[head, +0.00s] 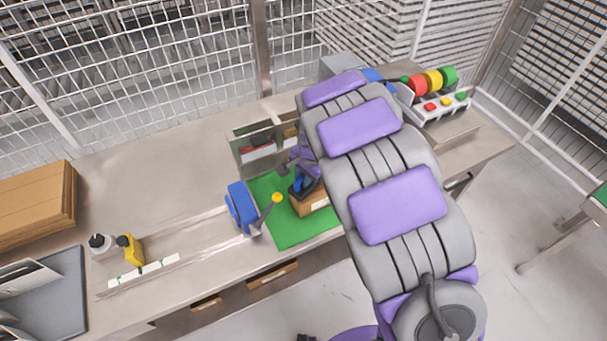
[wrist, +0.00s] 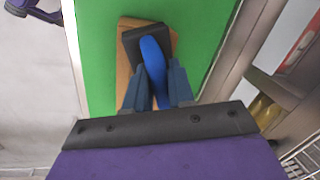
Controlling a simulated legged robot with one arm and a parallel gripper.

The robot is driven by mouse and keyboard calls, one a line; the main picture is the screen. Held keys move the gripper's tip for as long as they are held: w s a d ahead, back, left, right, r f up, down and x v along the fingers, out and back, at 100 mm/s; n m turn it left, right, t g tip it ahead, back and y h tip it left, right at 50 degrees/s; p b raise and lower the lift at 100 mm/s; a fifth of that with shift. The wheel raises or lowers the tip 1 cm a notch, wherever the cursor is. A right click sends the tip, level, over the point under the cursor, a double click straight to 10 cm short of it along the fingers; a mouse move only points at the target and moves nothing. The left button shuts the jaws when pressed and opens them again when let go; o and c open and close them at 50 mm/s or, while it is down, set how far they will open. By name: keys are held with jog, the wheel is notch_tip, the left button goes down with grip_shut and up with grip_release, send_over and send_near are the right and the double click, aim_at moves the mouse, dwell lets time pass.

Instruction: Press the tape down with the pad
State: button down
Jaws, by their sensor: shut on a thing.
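The pad is a dark block (wrist: 132,42) with a blue handle (wrist: 153,58). My gripper (wrist: 155,80) is shut on the blue handle. In the head view, my gripper (head: 303,181) is over the green mat and the pad sits above a brown cardboard box (head: 311,207). In the wrist view the pad overlaps the box top (wrist: 124,75); I cannot tell whether it touches it. The pad and gripper hide most of the box top. I cannot make out the tape on the box. My arm covers the area right of the box.
The box is on a green mat (head: 268,186) on the metal bench (head: 160,160). A blue device with a yellow-knobbed lever (head: 241,207) stands left of it. A divided bin (head: 257,150) is behind. Colored rolls and buttons (head: 433,82) are at the right end. Flat cardboard (head: 38,208) lies far left.

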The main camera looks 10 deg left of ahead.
jog(key=shift+d+r, duration=0.1)
jog(key=shift+d, duration=0.4)
jog(key=shift+a+r+p, duration=0.2)
jog(key=shift+r+p, duration=0.25)
jog(key=shift+r, duration=0.2)
jog(key=shift+a+r+p, duration=0.2)
jog(key=shift+r+p, duration=0.25)
jog(key=shift+r, duration=0.2)
jog(key=shift+p+v, duration=0.45)
jog(key=shift+v, duration=0.55)
jog(key=shift+w+f, duration=0.1)
